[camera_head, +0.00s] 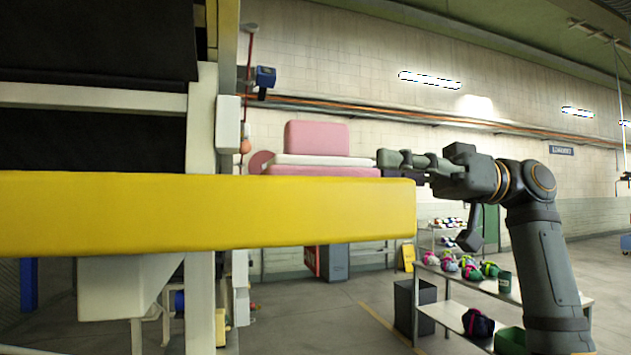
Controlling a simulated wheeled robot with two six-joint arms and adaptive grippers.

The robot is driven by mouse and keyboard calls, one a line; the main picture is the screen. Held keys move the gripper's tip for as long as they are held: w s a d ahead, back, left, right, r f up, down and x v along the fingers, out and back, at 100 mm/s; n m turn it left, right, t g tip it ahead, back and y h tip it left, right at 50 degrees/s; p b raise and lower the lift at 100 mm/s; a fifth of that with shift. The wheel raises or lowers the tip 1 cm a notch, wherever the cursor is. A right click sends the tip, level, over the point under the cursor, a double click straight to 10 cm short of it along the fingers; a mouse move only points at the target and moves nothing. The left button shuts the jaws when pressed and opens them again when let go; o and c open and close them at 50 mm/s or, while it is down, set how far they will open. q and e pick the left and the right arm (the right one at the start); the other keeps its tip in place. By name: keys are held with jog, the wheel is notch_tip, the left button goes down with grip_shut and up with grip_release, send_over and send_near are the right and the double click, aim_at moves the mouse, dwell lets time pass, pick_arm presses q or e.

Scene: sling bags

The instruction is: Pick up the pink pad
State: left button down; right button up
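A pink pad (317,138) with rounded corners stands upright behind the yellow beam, left of centre. A white layer (315,160) and a second pink layer (322,170) show below it. The yellow beam hides what is under them. My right gripper (428,200) comes in from the right with its fingers spread apart. One finger points left and its tip appears close to the right end of the lower pink layer; I cannot tell whether they touch. The other finger hangs lower, and nothing shows between them. My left gripper is not in view.
A thick yellow beam (200,215) crosses the left and middle foreground. A rack with dark panels (90,142) fills the left side. A shelf table (455,312) with colourful bags stands at the lower right, beside a dark bin (414,308). Open floor lies in the middle.

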aim_at(347, 132)
jog(key=s+r+n+g+h, duration=0.2)
jog(key=s+r+n+g, duration=0.15)
jog(key=s, duration=0.55)
jog(key=shift+n+t, duration=0.25)
jog(key=shift+t, duration=0.2)
jog(key=x, duration=0.4)
jog(key=shift+s+a+f+p, duration=0.1)
jog(key=shift+a+f+p, duration=0.25)
jog(key=shift+a+p, duration=0.4)
jog(key=x, duration=0.2)
jog(key=p+x, duration=0.1)
jog(key=x, duration=0.1)
jog(key=shift+w+f, duration=0.15)
jog(key=shift+w, duration=0.15)
jog(key=shift+s+a, duration=0.15)
jog(key=shift+a, duration=0.2)
jog(key=shift+d, duration=0.15)
jog(key=shift+d+f, duration=0.1)
jog(key=shift+d, duration=0.15)
jog(key=c, duration=0.5)
jog(key=shift+a, duration=0.25)
grip_shut()
